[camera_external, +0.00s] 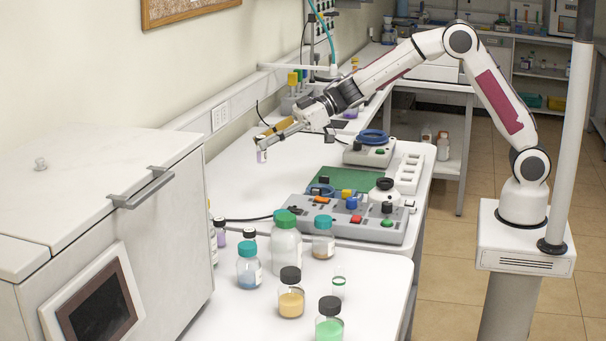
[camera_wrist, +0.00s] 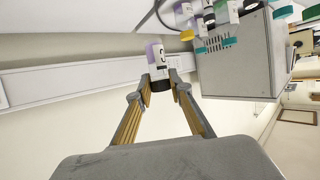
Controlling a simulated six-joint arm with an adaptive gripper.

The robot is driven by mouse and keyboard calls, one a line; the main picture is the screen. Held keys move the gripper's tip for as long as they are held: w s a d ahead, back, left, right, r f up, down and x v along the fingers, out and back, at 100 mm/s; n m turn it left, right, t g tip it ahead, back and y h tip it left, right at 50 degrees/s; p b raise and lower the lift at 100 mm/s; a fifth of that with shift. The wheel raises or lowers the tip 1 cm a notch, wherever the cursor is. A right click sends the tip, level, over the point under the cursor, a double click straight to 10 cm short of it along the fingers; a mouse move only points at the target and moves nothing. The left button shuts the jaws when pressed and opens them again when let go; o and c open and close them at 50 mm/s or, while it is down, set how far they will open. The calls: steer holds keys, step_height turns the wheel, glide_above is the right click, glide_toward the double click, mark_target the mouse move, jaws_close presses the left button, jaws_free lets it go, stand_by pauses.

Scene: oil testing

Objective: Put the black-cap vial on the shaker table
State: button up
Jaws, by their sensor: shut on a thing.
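My gripper (camera_external: 272,134) is shut on a small vial (camera_external: 262,155), held above the white bench at the left. The vial has a pale label and purple contents. In the wrist view my gripper (camera_wrist: 163,83) has its fingertips around the vial's black cap end, and the vial (camera_wrist: 157,56) extends beyond them. I cannot tell for sure which device is the shaker table.
Several capped bottles stand in front, including a large green-capped one (camera_external: 286,245) and a black-capped orange one (camera_external: 291,292). A large white cabinet (camera_external: 110,200) is at the left. The bench below the vial is clear.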

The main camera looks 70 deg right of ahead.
steer(key=s+a+r+n+g+y, duration=0.1)
steer(key=s+a, duration=0.5)
steer(key=a, duration=0.3)
steer(key=s+a+r+n, duration=0.1)
steer(key=s+a+r, duration=0.1)
steer(key=s+a, duration=0.5)
steer(key=s+a+f+n+g+y, duration=0.1)
steer(key=s+a+f+g, duration=0.1)
steer(key=s+a, duration=1.1)
steer(key=shift+s+d+f, duration=0.25)
steer(key=shift+s+f, duration=0.05)
steer(key=shift+f, duration=0.45)
steer(key=shift+s+d+f, duration=0.2)
steer(key=shift+s+f, duration=0.05)
steer(key=shift+f, duration=0.55)
steer(key=shift+s+d+f, duration=0.25)
steer(key=shift+s+f, duration=0.05)
steer(key=shift+f, duration=0.45)
steer(key=shift+f, duration=0.1)
step_height(320, 180, down, 6)
steer(key=shift+f, duration=0.1)
steer(key=shift+f, duration=1.8)
